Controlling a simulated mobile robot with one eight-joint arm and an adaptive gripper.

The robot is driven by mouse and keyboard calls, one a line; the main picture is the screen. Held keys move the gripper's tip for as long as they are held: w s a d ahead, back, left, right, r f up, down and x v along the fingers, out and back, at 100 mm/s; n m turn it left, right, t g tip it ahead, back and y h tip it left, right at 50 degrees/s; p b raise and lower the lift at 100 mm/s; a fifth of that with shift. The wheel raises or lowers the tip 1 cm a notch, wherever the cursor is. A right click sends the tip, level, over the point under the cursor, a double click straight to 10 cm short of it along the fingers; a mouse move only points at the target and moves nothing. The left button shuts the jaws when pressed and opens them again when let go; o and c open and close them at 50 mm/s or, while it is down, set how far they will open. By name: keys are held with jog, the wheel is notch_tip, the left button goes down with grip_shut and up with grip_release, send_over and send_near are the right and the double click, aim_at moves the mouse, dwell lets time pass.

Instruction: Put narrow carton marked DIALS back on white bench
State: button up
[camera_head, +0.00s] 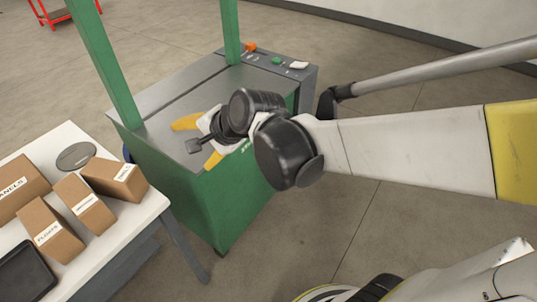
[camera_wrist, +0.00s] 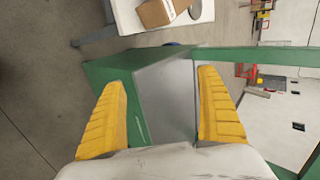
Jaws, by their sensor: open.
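The white bench (camera_head: 130,222) stands at the left and bears several brown cartons. A carton (camera_head: 115,180) near its right edge has a small white label I cannot read; a carton also shows at the top of the wrist view (camera_wrist: 157,13). Two narrower cartons, the middle one (camera_head: 85,203) and the front one (camera_head: 50,232), stand beside it. I cannot make out DIALS on any label. My gripper (camera_head: 198,143) is open and empty, its yellow fingers spread above the green machine's metal top. The fingers also show in the wrist view (camera_wrist: 161,80), with nothing between them.
The green machine (camera_head: 225,200) has upright posts and a control panel (camera_head: 277,62) at its back right. A larger carton (camera_head: 18,187), a dark tray (camera_head: 25,272) and a grey disc (camera_head: 75,155) are also on the bench. A red stand (camera_head: 52,14) is far off.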

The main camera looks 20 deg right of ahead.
jog(key=s+d+n+h, duration=0.5)
jog(key=s+d+n, duration=0.6)
jog(key=s+d, duration=0.3)
jog(key=shift+s+d+g, duration=0.4)
jog(key=shift+c, duration=0.3)
